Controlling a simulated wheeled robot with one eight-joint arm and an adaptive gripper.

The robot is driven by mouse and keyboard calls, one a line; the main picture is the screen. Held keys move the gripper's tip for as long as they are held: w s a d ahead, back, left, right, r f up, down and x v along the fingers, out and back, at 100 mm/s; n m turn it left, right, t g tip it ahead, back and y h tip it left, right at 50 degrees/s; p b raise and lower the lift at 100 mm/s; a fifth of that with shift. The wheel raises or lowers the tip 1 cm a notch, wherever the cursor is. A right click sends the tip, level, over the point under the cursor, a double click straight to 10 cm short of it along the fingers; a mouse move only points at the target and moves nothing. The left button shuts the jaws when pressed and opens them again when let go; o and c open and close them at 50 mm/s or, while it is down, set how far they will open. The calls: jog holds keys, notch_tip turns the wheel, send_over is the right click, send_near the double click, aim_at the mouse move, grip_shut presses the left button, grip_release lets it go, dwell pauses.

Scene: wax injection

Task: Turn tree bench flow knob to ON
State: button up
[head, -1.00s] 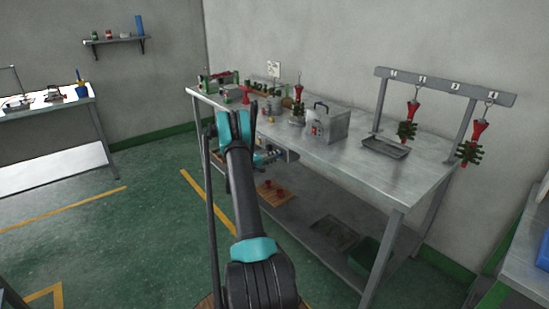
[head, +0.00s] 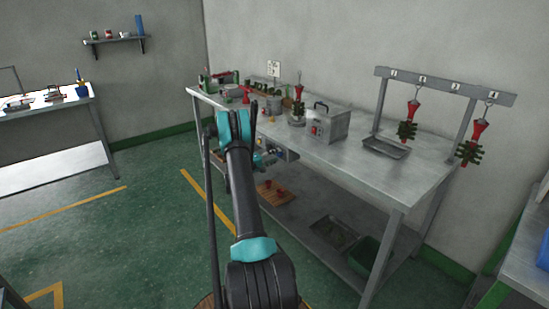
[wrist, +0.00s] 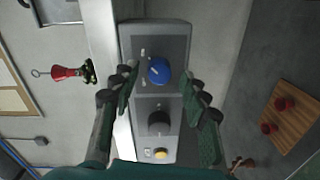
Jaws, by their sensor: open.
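The tree bench (head: 405,182) is a grey metal table on the right in the head view. In the wrist view a grey control panel (wrist: 134,87) on its front edge carries a blue knob (wrist: 159,71), a black knob (wrist: 159,121) and a small yellow button (wrist: 161,154). I cannot read which knob is the flow knob. My gripper (wrist: 159,84) is open, its fingers on either side of the blue knob in the picture, apparently not touching it. In the head view my arm partly hides the gripper and panel.
A grey box with a handle (head: 328,123) and a shallow tray (head: 385,147) stand on the bench. Red and green wax trees (head: 409,121) hang from a numbered rack (head: 445,87). A wooden board (head: 276,194) lies on the lower shelf. The floor to the left is clear.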

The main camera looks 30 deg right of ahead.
jog(key=a, duration=1.2)
jog(key=shift+s+r, duration=0.3)
jog(key=shift+s, duration=0.15)
